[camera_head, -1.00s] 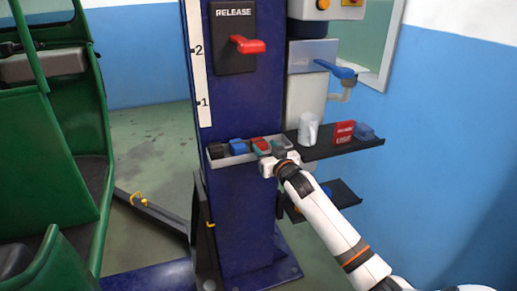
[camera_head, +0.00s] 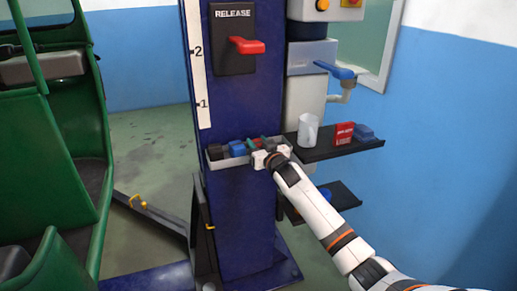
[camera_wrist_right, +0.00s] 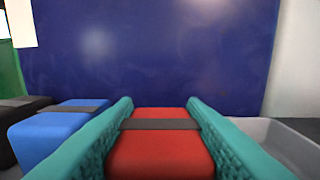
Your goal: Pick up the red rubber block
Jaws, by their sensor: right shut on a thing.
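The red rubber block (camera_wrist_right: 160,148) with a dark band across it sits between the two teal fingers of my right gripper in the right wrist view. My right gripper (camera_head: 262,147) is shut on it, with both fingers against its sides. In the head view the gripper is at the tray on the blue column, and the block is mostly hidden by it. The grey tray (camera_head: 226,163) holds a blue block (camera_head: 237,148) and a black block (camera_head: 216,152) to the left. The blue block also shows in the right wrist view (camera_wrist_right: 58,134). My left gripper is not in view.
A dark shelf (camera_head: 345,148) to the right carries a white mug (camera_head: 308,131), a red box (camera_head: 344,133) and a blue item (camera_head: 363,132). A red release lever (camera_head: 247,46) is above. A green vehicle (camera_head: 55,130) stands at left.

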